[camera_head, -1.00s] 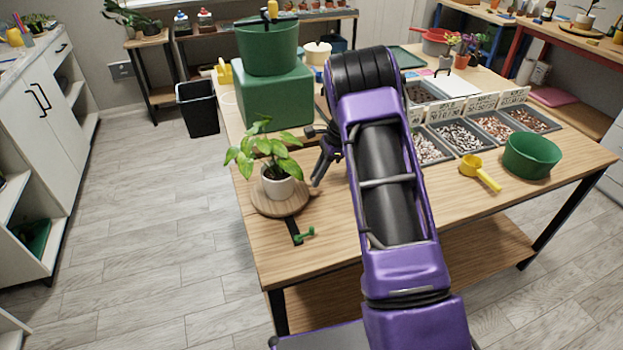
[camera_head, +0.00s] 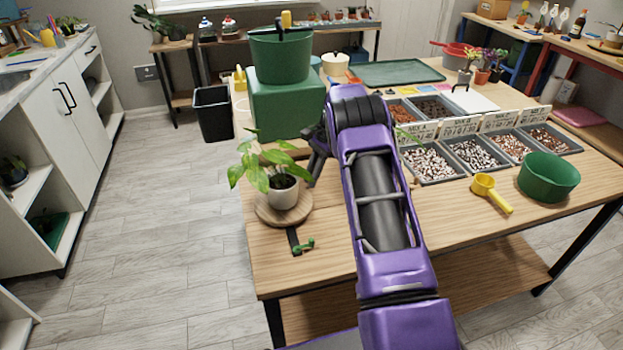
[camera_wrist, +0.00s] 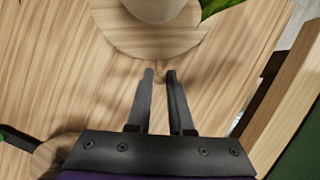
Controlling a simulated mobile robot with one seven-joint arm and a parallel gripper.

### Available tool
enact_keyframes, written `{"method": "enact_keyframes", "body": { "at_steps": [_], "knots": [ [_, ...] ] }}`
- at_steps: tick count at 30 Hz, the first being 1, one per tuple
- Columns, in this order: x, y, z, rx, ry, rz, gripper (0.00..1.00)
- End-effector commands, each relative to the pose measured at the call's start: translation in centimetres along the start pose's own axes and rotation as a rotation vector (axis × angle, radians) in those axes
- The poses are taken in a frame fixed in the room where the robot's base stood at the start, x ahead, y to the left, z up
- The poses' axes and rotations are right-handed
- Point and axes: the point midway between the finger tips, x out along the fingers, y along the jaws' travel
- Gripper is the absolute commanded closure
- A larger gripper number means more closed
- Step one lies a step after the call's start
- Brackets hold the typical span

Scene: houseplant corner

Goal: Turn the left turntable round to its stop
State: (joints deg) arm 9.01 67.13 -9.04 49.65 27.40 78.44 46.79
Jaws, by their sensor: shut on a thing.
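My gripper (camera_head: 313,183) is at the disc's back right. In the wrist view my gripper (camera_wrist: 161,74) is shut on a small wooden peg (camera_wrist: 160,68) at the disc's rim (camera_wrist: 135,45); the fingers hide most of the peg. Another wooden disc (camera_wrist: 52,152) shows partly at lower left there; my arm hides it in the head view.
A green box (camera_head: 285,105) with a green pot (camera_head: 280,58) on it stands behind the turntable. Right of my arm are trays of pebbles (camera_head: 430,163), a yellow scoop (camera_head: 490,193) and a green bowl (camera_head: 549,177).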

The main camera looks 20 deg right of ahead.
Motion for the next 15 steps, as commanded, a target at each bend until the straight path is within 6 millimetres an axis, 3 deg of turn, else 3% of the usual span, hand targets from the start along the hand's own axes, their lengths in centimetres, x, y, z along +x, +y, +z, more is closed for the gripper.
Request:
{"method": "enact_keyframes", "body": {
  "at_steps": [15],
  "knots": [
    [0.1, -1.9, 0.3, -0.061, 0.000, 0.023, 1.00]
  ]
}}
